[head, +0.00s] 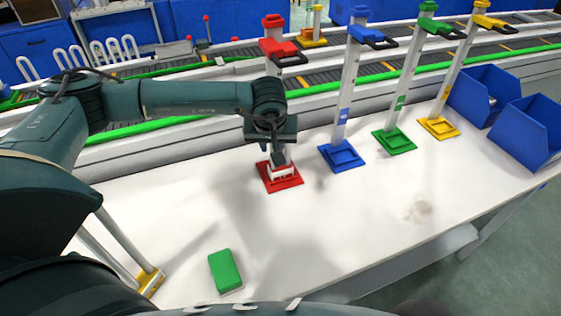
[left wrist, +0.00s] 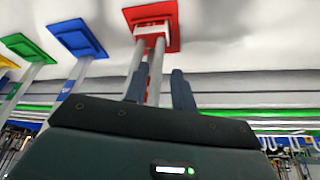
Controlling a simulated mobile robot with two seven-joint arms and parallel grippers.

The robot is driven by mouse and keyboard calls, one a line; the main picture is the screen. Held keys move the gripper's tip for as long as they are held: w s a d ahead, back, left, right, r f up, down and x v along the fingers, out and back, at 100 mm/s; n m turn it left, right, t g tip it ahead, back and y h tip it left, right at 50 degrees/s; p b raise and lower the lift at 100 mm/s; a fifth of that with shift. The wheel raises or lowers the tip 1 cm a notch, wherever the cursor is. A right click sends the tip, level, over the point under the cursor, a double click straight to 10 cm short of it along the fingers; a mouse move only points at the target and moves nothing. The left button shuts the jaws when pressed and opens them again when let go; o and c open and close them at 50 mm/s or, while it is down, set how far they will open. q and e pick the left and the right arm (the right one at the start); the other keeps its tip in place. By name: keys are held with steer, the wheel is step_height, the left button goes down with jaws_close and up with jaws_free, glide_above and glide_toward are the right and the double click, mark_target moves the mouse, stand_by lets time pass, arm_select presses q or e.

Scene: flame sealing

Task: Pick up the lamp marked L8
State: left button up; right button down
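Several lamp-like stands stand in a row on the white table: red (head: 284,50), blue (head: 343,110), green (head: 409,85) and yellow (head: 455,75). No L8 mark is legible on any of them. My left gripper (head: 279,158) points down at the red stand's foot, partly hiding its post. In the left wrist view, the two fingers (left wrist: 160,88) are apart, with the red stand's post and a red strip showing between and beyond them. The red base (left wrist: 170,12) lies past the fingertips. I cannot tell whether they touch the post. My right gripper is out of view.
A green block (head: 225,271) lies on the near part of the white table (head: 350,215). Two blue bins (head: 530,130) stand at the right end. A conveyor (head: 320,72) runs behind the stands. The table's middle front is clear.

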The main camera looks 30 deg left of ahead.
arm_select(q)
steer(key=w, duration=0.1)
steer(key=w+a+b, duration=0.1)
steer(key=w+f, duration=0.1)
steer(key=shift+w+a, duration=0.4)
jaws_close()
